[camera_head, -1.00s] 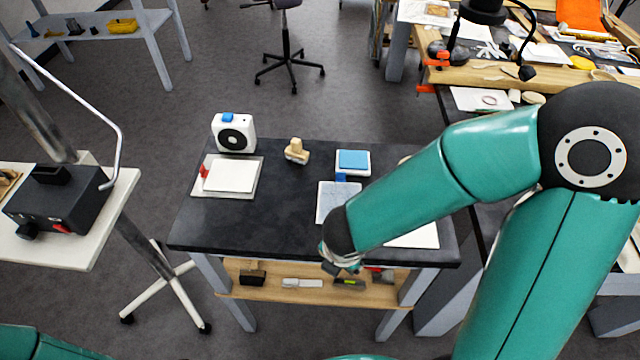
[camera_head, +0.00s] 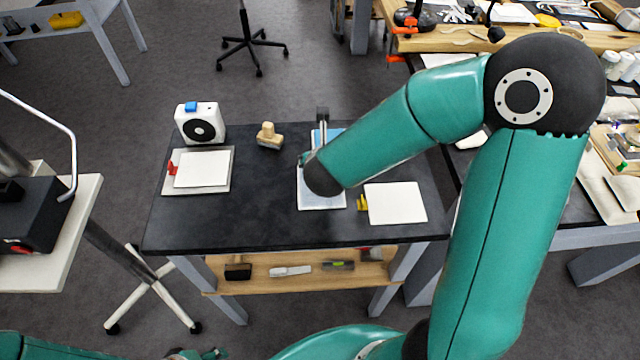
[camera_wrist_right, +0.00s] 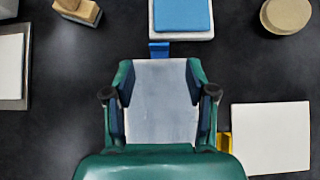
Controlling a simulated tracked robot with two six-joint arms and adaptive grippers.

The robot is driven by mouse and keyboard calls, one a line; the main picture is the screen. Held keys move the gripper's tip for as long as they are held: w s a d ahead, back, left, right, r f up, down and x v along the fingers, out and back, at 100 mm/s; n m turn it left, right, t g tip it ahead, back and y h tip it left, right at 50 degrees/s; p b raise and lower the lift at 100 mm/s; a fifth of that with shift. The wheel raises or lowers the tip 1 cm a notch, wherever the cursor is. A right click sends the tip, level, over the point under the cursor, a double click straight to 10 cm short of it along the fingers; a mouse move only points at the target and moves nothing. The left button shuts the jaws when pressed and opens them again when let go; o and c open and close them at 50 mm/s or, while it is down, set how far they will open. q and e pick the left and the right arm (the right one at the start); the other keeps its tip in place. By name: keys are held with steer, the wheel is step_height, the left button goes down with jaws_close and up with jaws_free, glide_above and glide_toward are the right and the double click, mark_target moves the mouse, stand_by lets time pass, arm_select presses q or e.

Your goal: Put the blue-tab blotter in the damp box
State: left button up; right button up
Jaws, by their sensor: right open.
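The blue-tab blotter is a pale grey sheet (camera_wrist_right: 160,85) with a blue tab (camera_wrist_right: 159,50) at its far edge, lying flat on the dark table. In the head view the blotter (camera_head: 305,190) is partly hidden by my right arm. My right gripper (camera_wrist_right: 159,93) is open, one finger over each side of the blotter; I cannot tell whether they touch it. A white box with a blue top (camera_wrist_right: 182,18), perhaps the damp box, stands just beyond the tab; its blue top (camera_head: 338,136) is partly covered in the head view. My left gripper (camera_head: 197,354) barely shows at the bottom edge.
A yellow-tab white sheet (camera_head: 395,203) lies right of the blotter. A red-tab white sheet (camera_head: 202,170) lies on a grey tray at left. A white device with a black dial (camera_head: 200,124) and a wooden block (camera_head: 269,136) stand behind. The table's front left is clear.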

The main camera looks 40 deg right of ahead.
steer(key=x, duration=0.5)
steer(key=shift+f, duration=0.35)
steer(key=c, duration=1)
steer(key=shift+r, duration=0.1)
